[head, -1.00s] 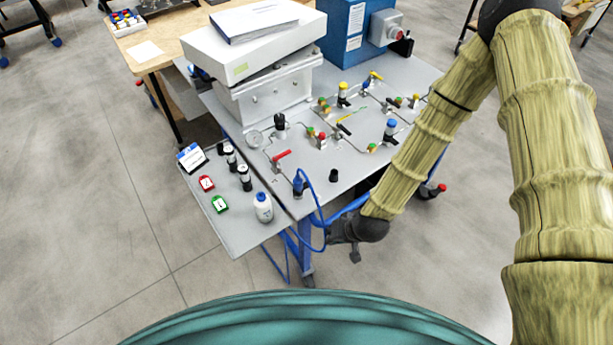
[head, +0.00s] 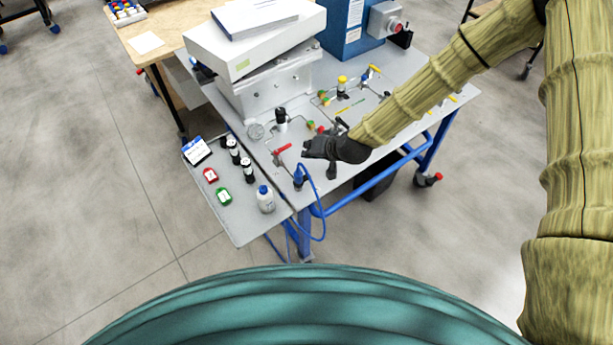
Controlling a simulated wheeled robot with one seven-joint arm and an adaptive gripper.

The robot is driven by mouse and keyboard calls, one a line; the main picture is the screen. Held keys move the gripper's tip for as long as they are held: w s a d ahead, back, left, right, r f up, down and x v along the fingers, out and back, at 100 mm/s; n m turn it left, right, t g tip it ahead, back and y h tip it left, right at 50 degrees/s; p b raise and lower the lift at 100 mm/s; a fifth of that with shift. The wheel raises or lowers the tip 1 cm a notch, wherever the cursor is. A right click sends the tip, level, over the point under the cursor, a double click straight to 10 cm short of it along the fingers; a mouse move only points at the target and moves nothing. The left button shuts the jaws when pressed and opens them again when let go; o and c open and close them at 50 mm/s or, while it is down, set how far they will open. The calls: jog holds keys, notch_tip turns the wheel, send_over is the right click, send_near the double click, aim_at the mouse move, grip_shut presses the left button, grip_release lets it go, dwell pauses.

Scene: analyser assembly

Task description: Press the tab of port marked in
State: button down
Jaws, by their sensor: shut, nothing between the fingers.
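My gripper (head: 312,148) is black and shut with nothing in it. It hangs over the front part of the analyser panel (head: 345,180), pointing left. Just below and left of it stands a blue fitting (head: 298,178) with a blue hose (head: 318,200) looping off the table's front edge. No marking "in" is legible, so I cannot tell which port carries it or see its tab. A red-handled valve (head: 282,149) lies just left of my gripper, apart from it in the picture. My gripper and forearm hide part of the panel's middle and right.

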jog(key=shift+f, duration=0.15)
jog(key=b, duration=0.3)
send_over(309, 175)
notch_tip(309, 175, down, 7)
jog(key=shift+f, duration=0.2)
jog(key=shift+f+b, duration=0.6)
jog(key=shift+f, duration=0.15)
dwell(0.9)
jog(key=shift+f+b, duration=0.25)
jog(key=shift+b, duration=0.25)
jog(key=shift+f+b, duration=0.45)
jog(key=shift+f, duration=0.05)
dwell(0.7)
jog(key=shift+r, duration=0.1)
dwell(0.3)
jog(key=shift+a+r+p, duration=0.1)
jog(key=shift+r+p, duration=0.3)
jog(key=shift+r, duration=0.45)
